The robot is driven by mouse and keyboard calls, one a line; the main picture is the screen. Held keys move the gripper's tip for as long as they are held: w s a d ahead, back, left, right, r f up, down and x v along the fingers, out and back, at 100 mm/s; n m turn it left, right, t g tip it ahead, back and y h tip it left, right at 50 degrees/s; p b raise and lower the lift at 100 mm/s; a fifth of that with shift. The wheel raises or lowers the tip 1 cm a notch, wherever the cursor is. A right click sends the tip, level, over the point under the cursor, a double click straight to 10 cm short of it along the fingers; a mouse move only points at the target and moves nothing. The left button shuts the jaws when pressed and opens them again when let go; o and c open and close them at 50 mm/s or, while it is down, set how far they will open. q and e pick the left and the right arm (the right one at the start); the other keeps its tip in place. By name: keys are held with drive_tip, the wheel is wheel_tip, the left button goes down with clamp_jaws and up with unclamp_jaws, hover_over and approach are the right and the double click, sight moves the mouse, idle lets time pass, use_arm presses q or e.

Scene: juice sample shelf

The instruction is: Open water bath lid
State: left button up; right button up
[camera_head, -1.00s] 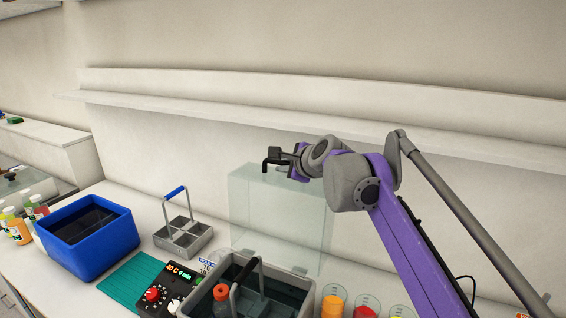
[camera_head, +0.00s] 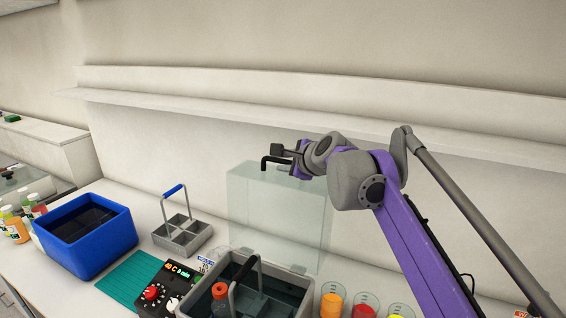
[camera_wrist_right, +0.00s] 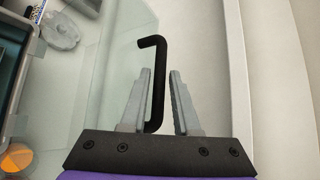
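The water bath (camera_head: 195,304) is a grey tank at the bottom of the head view, holding a dark rack with an orange-capped bottle (camera_head: 220,293). Its clear lid (camera_head: 278,215) stands upright along the back of the bath, open. A black bent handle (camera_head: 267,160) is at the lid's top edge. My right gripper (camera_head: 284,150) is beside the handle. In the right wrist view, the fingers (camera_wrist_right: 161,75) are apart, with the handle (camera_wrist_right: 156,85) between them, closer to the left finger. Contact there is unclear. My left gripper is not in view.
A control box (camera_head: 162,286) with a lit display and knobs adjoins the bath. A blue bin (camera_head: 85,258), a grey carrier (camera_head: 172,240) and a teal mat (camera_head: 128,280) lie left. Beakers (camera_head: 333,300) stand right. A wall shelf (camera_head: 300,120) runs behind the arm.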

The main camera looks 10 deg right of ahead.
drive_tip(key=v, duration=0.9)
drive_tip(key=shift+s+r, duration=0.2)
drive_tip(key=shift+s, duration=0.05)
